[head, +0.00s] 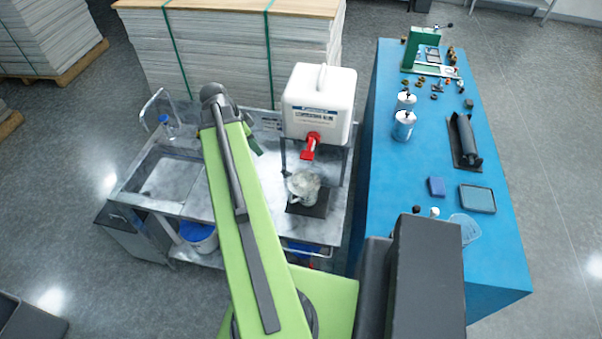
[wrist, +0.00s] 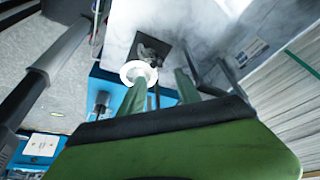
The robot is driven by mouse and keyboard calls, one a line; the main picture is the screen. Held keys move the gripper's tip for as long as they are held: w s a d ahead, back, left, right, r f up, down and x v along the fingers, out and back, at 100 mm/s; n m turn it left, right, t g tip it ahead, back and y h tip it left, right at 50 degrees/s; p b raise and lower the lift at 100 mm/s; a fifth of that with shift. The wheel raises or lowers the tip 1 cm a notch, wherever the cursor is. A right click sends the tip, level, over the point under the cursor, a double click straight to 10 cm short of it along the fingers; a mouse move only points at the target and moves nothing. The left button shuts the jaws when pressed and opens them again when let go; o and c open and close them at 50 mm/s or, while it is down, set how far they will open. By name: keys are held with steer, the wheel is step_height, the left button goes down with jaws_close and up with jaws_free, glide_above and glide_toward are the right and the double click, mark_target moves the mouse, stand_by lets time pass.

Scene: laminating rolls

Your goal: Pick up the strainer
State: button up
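My gripper (head: 254,143) is over the steel sink bench, left of the white tank and far from that thing. In the wrist view my gripper (wrist: 162,84) shows two green fingers standing apart, with nothing clearly held between them. A white ring-shaped rim (wrist: 139,68) shows beyond the left fingertip; I cannot tell what it belongs to or whether it touches.
The white tank (head: 318,98) with a red tap stands on a frame. A grey jug (head: 304,185) sits below on a dark mat. The blue table (head: 390,165) holds cans (head: 403,126), a black roller (head: 464,140) and a tray (head: 478,199). Stacked sheets (head: 225,60) stand behind the bench.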

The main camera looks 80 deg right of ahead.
steer(key=s+d+r+m, duration=0.1)
steer(key=s, duration=0.1)
steer(key=b, duration=1.2)
glide_toward(283, 167)
steer(key=x, duration=0.4)
steer(key=shift+d+f, duration=0.1)
steer(key=shift+f, duration=0.25)
steer(key=b+x, duration=0.4)
steer(key=x, duration=0.1)
steer(key=shift+d+f+b, duration=0.1)
steer(key=shift+f+b, duration=0.1)
steer(key=shift+b, duration=0.1)
steer(key=shift+r, duration=0.2)
jaws_close()
